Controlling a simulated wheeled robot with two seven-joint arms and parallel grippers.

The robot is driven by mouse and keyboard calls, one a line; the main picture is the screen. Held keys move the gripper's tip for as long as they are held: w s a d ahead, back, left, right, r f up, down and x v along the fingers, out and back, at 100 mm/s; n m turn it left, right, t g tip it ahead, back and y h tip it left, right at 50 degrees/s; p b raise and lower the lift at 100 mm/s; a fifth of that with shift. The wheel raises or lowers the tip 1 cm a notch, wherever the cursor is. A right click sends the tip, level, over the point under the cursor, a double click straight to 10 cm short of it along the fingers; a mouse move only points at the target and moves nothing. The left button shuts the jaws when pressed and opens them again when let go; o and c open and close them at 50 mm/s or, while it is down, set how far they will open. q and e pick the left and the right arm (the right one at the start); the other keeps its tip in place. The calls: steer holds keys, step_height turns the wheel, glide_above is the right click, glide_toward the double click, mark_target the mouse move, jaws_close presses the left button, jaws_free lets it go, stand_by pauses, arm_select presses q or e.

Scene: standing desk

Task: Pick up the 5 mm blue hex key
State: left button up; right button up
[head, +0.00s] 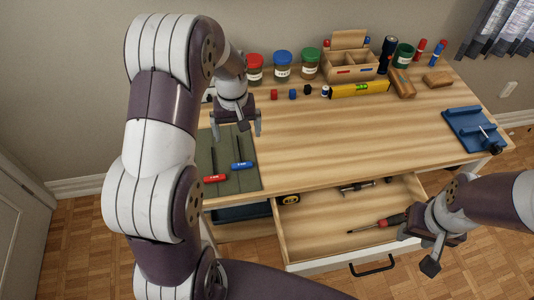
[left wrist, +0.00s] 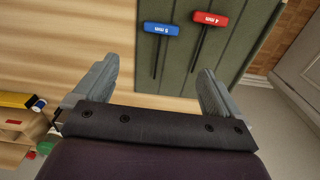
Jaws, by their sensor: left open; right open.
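The 5 mm blue hex key (head: 241,165) lies on the dark green mat (head: 249,183) at the left of the desk. Its labelled handle (left wrist: 159,29) and thin dark shaft show in the left wrist view. The red 4 mm hex key (head: 214,179) lies beside it, and its handle shows in the left wrist view (left wrist: 211,19). My left gripper (head: 236,132) is open and empty above the mat's far part; in the left wrist view its fingers (left wrist: 158,66) straddle the line of the blue key's shaft. My right gripper (head: 420,250) is open and empty beside the drawer.
The open drawer (head: 315,248) holds a screwdriver (head: 378,223) and a caliper-like tool (head: 357,187). Jars, small blocks, a yellow level (head: 360,89) and a wooden organiser (head: 350,66) line the back. A blue stand (head: 474,130) is at the right. The desk's middle is clear.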

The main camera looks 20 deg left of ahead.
mark_target(242, 162)
arm_select(q)
step_height(242, 162, down, 12)
steer(key=shift+s+d+f, duration=0.15)
steer(key=shift+f, duration=0.1)
steer(key=c, duration=1.1)
